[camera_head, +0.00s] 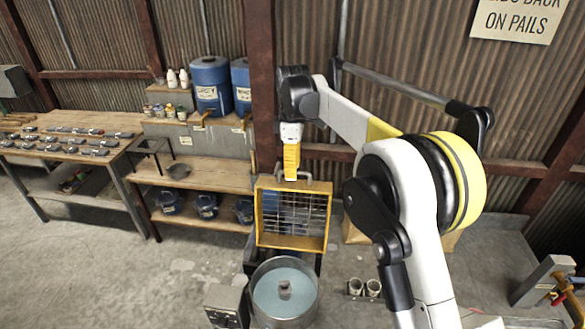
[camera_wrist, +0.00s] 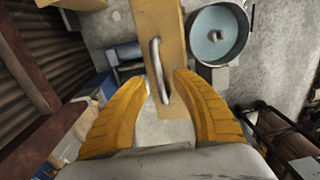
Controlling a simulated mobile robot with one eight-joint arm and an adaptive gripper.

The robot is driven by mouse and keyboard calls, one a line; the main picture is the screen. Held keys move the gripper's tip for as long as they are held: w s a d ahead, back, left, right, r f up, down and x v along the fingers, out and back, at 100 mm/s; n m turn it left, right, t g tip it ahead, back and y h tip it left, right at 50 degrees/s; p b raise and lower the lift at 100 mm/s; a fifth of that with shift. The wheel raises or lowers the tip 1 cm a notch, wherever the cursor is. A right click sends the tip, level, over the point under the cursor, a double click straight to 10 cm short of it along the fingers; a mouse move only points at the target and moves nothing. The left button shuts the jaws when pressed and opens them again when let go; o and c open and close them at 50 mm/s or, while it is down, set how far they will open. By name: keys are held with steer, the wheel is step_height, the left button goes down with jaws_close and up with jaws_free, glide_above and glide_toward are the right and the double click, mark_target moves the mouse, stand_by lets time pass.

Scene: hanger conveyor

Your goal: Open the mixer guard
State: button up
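The mixer guard (camera_head: 258,215) is a yellow frame with a wire grid. It stands upright behind the mixer bowl (camera_head: 315,300), which holds a pale blue-grey content and is uncovered. In the wrist view, the guard's yellow edge (camera_wrist: 160,20) carries a grey metal handle (camera_wrist: 156,60). My gripper (camera_head: 290,178) is at the guard's top edge, pointing down. In the wrist view, my gripper (camera_wrist: 165,76) has its yellow fingertips apart, on either side of the handle. A gap shows between the handle and the right finger. The bowl (camera_wrist: 219,9) also shows there.
A grey control box (camera_head: 226,305) stands left of the bowl. Two small cups (camera_head: 364,288) are on the right. A wooden shelf (camera_head: 215,172) with pails and a workbench (camera_head: 60,150) with parts are at the left. A red-brown post (camera_head: 261,90) rises behind my gripper.

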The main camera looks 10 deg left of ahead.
steer(key=shift+f, duration=0.2)
jaws_close()
steer(key=shift+s, duration=0.2)
steer(key=shift+s+b, duration=0.3)
steer(key=shift+b, duration=0.2)
steer(key=s+r+t+b, duration=0.1)
steer(key=s+t+b, duration=0.1)
steer(key=s, duration=0.6)
steer(key=shift+s+d+r+t+b, duration=0.2)
steer(key=shift+d+r+t+b, duration=0.1)
steer(key=shift+b, duration=0.45)
